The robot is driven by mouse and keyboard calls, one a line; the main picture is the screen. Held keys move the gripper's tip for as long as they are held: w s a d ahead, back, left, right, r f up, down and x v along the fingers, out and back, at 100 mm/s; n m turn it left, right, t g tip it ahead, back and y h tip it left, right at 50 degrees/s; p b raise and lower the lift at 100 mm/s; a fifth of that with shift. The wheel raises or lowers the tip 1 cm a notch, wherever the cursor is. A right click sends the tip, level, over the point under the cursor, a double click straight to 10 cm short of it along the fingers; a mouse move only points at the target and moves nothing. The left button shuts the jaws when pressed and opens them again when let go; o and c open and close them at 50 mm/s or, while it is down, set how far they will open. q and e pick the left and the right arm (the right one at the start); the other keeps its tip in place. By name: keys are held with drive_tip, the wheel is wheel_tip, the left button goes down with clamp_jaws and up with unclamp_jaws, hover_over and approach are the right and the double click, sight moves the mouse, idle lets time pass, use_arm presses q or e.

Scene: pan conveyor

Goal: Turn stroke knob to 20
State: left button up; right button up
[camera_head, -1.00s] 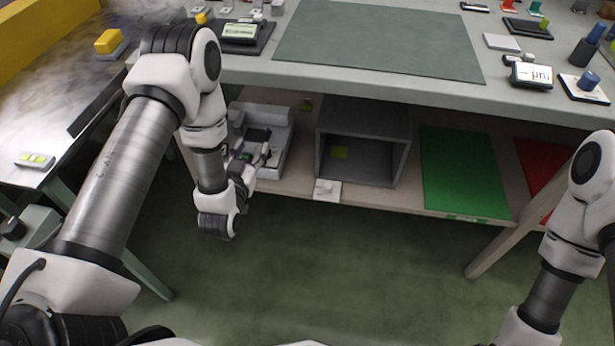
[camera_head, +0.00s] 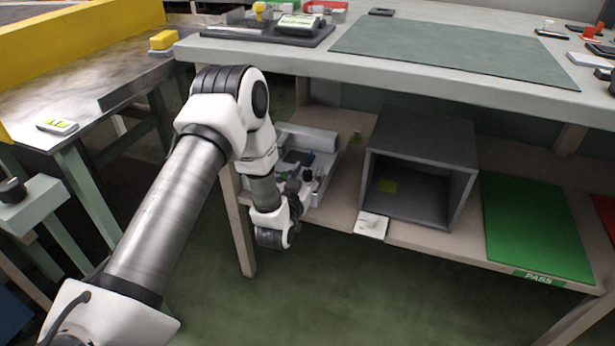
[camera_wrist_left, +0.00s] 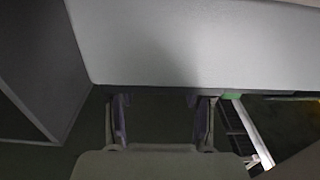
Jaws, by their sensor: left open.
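No knob with a readable stroke scale shows. A black knob (camera_head: 12,190) stands on a grey box (camera_head: 32,203) at the left edge of the head view; I cannot tell whether it is the stroke knob, and no marking on it is legible. My left gripper (camera_head: 308,182) is in front of the lower shelf, close to a grey bin, far to the right of that knob. In the left wrist view its two fingers (camera_wrist_left: 162,118) are apart with nothing between them, below a large pale surface. My right gripper is out of view.
The workbench (camera_head: 440,72) overhangs the lower shelf. The grey bin (camera_head: 325,155), a dark open box (camera_head: 420,165) and a green PASS board (camera_head: 535,225) sit on the shelf. A side table (camera_head: 85,95) with a yellow block (camera_head: 163,40) is at left. The green floor in front is clear.

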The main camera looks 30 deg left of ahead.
use_arm(q)
clamp_jaws()
drive_tip(key=shift+a+r+p, duration=0.1)
drive_tip(key=shift+r+p, duration=0.15)
drive_tip(key=shift+p, duration=0.25)
drive_tip(key=m+h+p, duration=0.1)
drive_tip(key=h, duration=0.1)
drive_tip(key=m+h+p, duration=0.1)
drive_tip(key=h+p, duration=0.1)
drive_tip(key=shift+a+r+m+t, duration=0.1)
drive_tip(key=shift+m+t, duration=0.2)
drive_tip(key=shift+m, duration=0.1)
drive_tip(key=shift+m+h+p, duration=0.4)
drive_tip(key=shift+h+p, duration=0.1)
drive_tip(key=shift+h, duration=0.3)
drive_tip(key=shift+f+m+h, duration=0.25)
drive_tip(key=shift+m+h, duration=0.15)
drive_tip(key=shift+h, duration=0.3)
